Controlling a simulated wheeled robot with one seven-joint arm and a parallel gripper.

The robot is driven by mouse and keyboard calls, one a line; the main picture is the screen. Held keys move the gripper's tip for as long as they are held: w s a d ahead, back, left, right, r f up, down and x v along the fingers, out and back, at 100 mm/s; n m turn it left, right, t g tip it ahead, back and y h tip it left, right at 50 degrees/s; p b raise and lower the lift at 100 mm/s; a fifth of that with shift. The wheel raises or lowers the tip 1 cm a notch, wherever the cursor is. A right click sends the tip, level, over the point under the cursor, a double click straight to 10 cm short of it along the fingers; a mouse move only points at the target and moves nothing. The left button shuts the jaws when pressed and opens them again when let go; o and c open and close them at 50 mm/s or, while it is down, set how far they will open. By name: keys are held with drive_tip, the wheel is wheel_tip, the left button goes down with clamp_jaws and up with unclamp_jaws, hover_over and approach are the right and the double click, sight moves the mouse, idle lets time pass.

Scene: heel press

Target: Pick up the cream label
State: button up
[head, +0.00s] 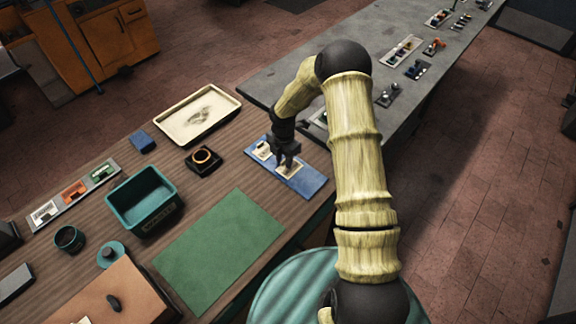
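A blue tray (312,186) lies on the wooden bench at the right of the work area. Two pale, cream-coloured pieces lie on it: a left one (263,150) and a right one (291,169). Either could be the cream label; their markings are too small to read. My gripper (284,163) points down over the tray, close to the right piece and partly covering it. Whether the fingers touch that piece, and how far apart they are, cannot be made out.
A green mat (220,250), a teal bin (141,199), a cream tray (198,114) and a dark block with an orange ring (203,159) are left of the blue tray. A rack with coloured cards (74,191) lies farther left. A grey bench (350,65) adjoins behind.

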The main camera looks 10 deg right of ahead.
sight(284, 160)
clamp_jaws()
idle(0.4)
wheel_tip(284, 160, up, 10)
drive_tip(key=b, duration=0.2)
drive_tip(key=shift+b, duration=0.35)
idle(0.4)
